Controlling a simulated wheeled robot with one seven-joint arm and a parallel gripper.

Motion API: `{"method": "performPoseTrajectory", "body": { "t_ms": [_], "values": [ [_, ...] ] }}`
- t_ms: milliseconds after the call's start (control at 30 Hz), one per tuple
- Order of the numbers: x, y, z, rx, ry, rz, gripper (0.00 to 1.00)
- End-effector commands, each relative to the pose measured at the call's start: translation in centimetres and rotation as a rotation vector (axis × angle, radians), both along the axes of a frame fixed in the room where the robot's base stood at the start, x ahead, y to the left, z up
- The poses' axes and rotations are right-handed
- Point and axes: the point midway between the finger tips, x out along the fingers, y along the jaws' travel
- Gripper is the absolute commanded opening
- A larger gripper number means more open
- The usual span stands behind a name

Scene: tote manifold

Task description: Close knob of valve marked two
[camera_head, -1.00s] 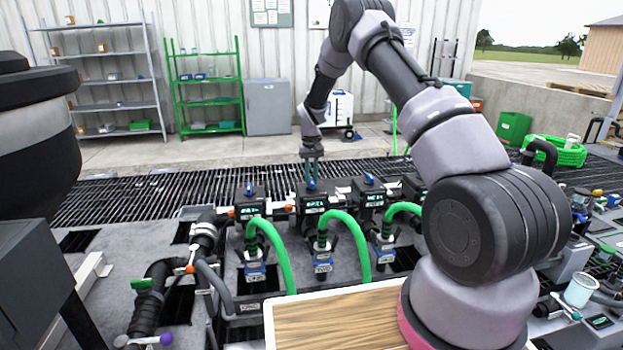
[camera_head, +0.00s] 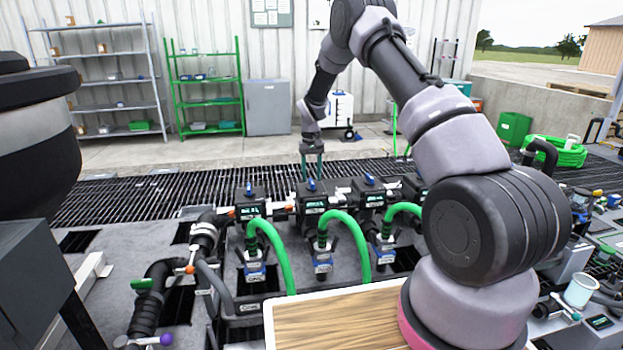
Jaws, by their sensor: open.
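A row of black valve boxes stands on the manifold, each with a blue knob on top and a green-lit label too small to read. The left box has a knob (camera_head: 249,189), the second box from the left has a knob (camera_head: 311,184), and the third has a knob (camera_head: 369,179). I cannot tell from the labels which is marked two. My gripper (camera_head: 312,177) points down at the second box's knob. Its two greenish fingers are open and apart, one to each side of the knob in the picture. Contact cannot be made out.
Green hoses (camera_head: 272,250) loop from the boxes' fronts to blue-collared couplings (camera_head: 255,270) below. My arm hides the row's right end. A wooden-topped board (camera_head: 335,318) lies in front. Black pipes (camera_head: 150,300) run at the left. Dark floor grating (camera_head: 140,197) lies behind.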

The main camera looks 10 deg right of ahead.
Motion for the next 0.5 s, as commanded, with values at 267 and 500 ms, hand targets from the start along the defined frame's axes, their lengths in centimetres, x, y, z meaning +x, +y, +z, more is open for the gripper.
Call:
{"method": "performPoseTrajectory", "body": {
  "t_ms": [267, 500],
  "values": [
    [0.1, 0.0, 5.8, 0.001, -0.005, 0.000, 0.49],
    [0.1, 0.0, 8.9, 0.000, -0.004, 0.001, 0.49]
  ]
}}
